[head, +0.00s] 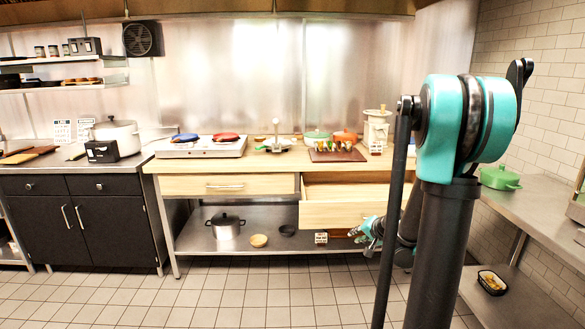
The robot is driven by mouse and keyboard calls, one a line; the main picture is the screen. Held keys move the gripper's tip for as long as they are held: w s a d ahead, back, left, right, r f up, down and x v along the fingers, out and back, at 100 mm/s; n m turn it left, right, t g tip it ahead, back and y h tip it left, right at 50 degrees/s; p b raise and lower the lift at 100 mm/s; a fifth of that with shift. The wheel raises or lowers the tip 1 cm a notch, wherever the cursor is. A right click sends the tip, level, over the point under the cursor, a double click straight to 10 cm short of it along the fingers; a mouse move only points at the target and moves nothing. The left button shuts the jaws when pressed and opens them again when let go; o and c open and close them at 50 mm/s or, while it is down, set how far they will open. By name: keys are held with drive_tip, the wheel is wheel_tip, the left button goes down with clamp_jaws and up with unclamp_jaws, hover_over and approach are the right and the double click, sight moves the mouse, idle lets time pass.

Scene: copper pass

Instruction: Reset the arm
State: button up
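My arm stands large on the right side of the head view, with a teal joint and dark links. My gripper (360,233) is small in the view, low in front of the open wooden drawer (345,215), near its lower edge. The finger shapes are too small and tangled to tell whether they are open or shut, or whether anything is between them. My own links hide part of the drawer's right side and the shelf behind.
The wooden-topped counter (265,160) carries a burner, pans and a brown tray (338,156). A pot (226,226) and bowls stand on the lower shelf. A steel side table (535,205) with a green pot (500,178) stands right. The tiled floor (200,295) in front is clear.

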drive_tip(key=s+a+f+n+g+h, duration=0.1)
drive_tip(key=s+a+f+n+g, duration=0.1)
drive_tip(key=s, duration=1.2)
drive_tip(key=s+a+f+n+g+h, duration=0.2)
drive_tip(key=s+n, duration=0.3)
drive_tip(key=s, duration=0.9)
drive_tip(key=shift+f+g, duration=0.15)
drive_tip(key=shift+g, duration=0.35)
drive_tip(key=shift+w, duration=0.2)
